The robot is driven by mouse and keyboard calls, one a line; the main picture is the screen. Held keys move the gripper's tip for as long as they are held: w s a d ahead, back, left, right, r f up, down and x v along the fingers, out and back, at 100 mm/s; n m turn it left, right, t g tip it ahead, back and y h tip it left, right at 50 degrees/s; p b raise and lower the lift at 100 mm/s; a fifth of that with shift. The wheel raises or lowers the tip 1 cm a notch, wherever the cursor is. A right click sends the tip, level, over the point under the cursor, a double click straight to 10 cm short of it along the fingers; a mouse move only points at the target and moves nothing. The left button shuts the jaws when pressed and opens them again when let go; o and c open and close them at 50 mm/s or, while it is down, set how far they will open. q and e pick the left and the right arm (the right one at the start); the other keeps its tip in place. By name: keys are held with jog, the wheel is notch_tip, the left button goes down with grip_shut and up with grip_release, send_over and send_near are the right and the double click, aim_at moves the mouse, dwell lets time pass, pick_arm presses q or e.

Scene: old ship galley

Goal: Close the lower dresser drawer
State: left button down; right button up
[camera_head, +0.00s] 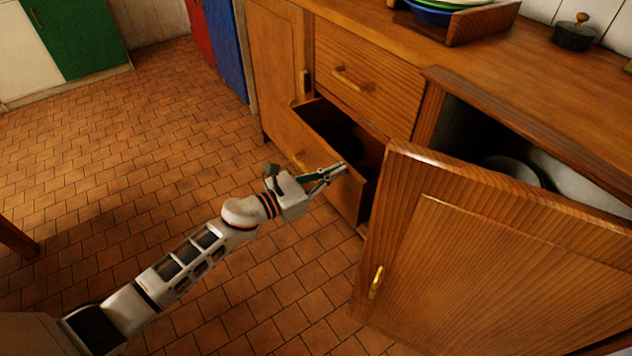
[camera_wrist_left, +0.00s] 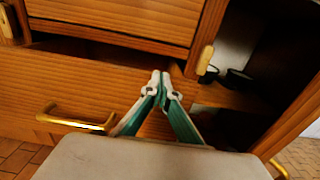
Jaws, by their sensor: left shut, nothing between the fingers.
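The lower dresser drawer (camera_head: 328,160) is pulled open below a shut upper drawer (camera_head: 368,75). Its inside is dark, with a dim, unclear shape in it. In the left wrist view its wooden front (camera_wrist_left: 50,88) and brass handle (camera_wrist_left: 75,122) fill the left side. My left gripper (camera_head: 338,168) is shut and empty at the right part of the drawer front, near its top edge. In the left wrist view the fingertips (camera_wrist_left: 160,80) meet in front of the drawer's right end. I cannot tell whether they touch the wood. My right gripper is not in view.
A cabinet door (camera_head: 500,265) stands open right of the drawer, with crockery (camera_head: 515,172) inside the cabinet. A wooden rack with plates (camera_head: 485,25) and a dark lidded pot (camera_head: 574,35) stand on the dresser top. The tiled floor (camera_head: 130,150) at left is largely clear.

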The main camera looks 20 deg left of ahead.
pick_arm(q)
jog(key=b+x, duration=0.2)
jog(key=x, duration=0.6)
jog(key=shift+w+d, duration=0.25)
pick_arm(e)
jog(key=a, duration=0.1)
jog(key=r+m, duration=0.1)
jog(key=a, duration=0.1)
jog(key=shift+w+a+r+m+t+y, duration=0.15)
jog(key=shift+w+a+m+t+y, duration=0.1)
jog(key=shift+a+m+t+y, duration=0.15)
pick_arm(q)
jog(key=shift+a, duration=0.1)
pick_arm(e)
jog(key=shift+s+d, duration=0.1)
